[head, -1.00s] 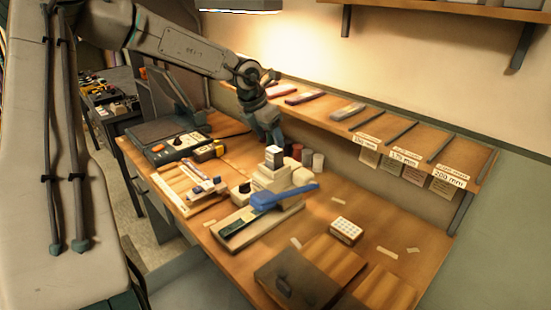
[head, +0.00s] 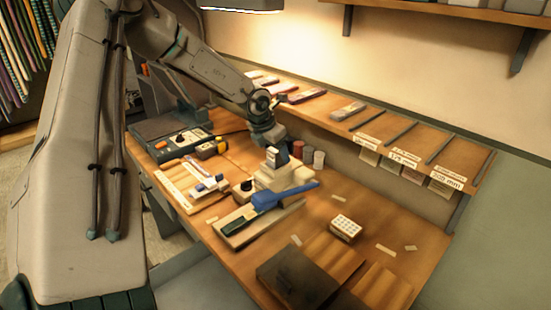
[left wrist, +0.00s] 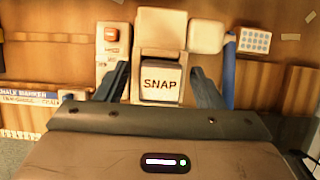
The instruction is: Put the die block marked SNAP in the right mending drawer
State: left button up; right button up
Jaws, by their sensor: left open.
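The die block marked SNAP (left wrist: 160,84) is a pale cube with dark letters, upright on a cream stepped stand (left wrist: 161,38). The stand also shows in the head view (head: 284,177). My left gripper (head: 277,155) is open over the block, pointing down. In the left wrist view its dark fingers (left wrist: 160,88) are on either side of the block, with a gap at each side. In the head view the gripper mostly hides the block. Slotted wooden compartments lie at the bench front, one at the right (head: 384,288); I cannot tell whether they are the mending drawers. My right gripper is not in view.
A blue-handled tool (head: 265,198) lies right beside the stand. A white dotted box (head: 345,227) stands farther right. Spools (head: 307,155) stand behind, below the shelf (head: 385,125). A dark panel (head: 297,277) is at the front. The bench at right is mostly clear.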

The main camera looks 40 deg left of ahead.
pick_arm(q)
jog(key=c, duration=1.3)
